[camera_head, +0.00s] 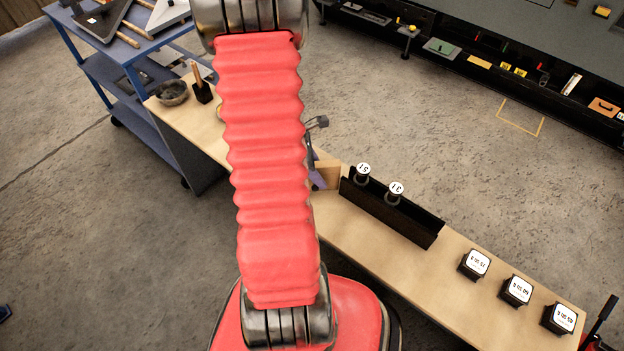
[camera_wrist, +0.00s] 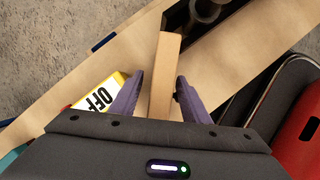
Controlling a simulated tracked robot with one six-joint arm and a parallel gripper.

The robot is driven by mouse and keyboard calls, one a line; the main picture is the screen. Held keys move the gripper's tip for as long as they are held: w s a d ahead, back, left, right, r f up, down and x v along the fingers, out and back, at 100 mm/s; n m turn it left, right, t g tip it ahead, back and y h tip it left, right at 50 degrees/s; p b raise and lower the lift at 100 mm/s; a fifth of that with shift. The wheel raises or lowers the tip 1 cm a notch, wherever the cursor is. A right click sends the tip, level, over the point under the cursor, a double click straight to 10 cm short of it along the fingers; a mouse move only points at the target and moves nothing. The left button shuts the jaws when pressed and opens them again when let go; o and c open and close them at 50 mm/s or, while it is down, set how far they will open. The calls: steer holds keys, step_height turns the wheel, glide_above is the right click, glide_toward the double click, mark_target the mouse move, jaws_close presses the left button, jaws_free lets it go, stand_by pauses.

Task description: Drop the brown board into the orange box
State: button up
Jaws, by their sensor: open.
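The brown board (camera_wrist: 164,70) is a light wooden block standing out from the bench between my fingers in the wrist view. It also shows in the head view (camera_head: 328,174), partly behind my arm, beside the dark trough. My gripper (camera_wrist: 158,92) is open, with one purple finger on each side of the board. I cannot pick out an orange box with certainty; a small orange item (camera_head: 604,106) lies on the far right shelf.
The dark trough (camera_head: 390,210) holds two round-tagged items. Several labelled dark blocks (camera_head: 516,290) stand at the bench's right end. A bowl (camera_head: 172,92) sits at the far end, near a blue cart (camera_head: 150,110).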

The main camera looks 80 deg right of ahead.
steer(key=shift+c, duration=0.4)
jaws_close()
steer(key=shift+r, duration=0.15)
step_height(320, 180, up, 18)
stand_by(0.8)
stand_by(0.4)
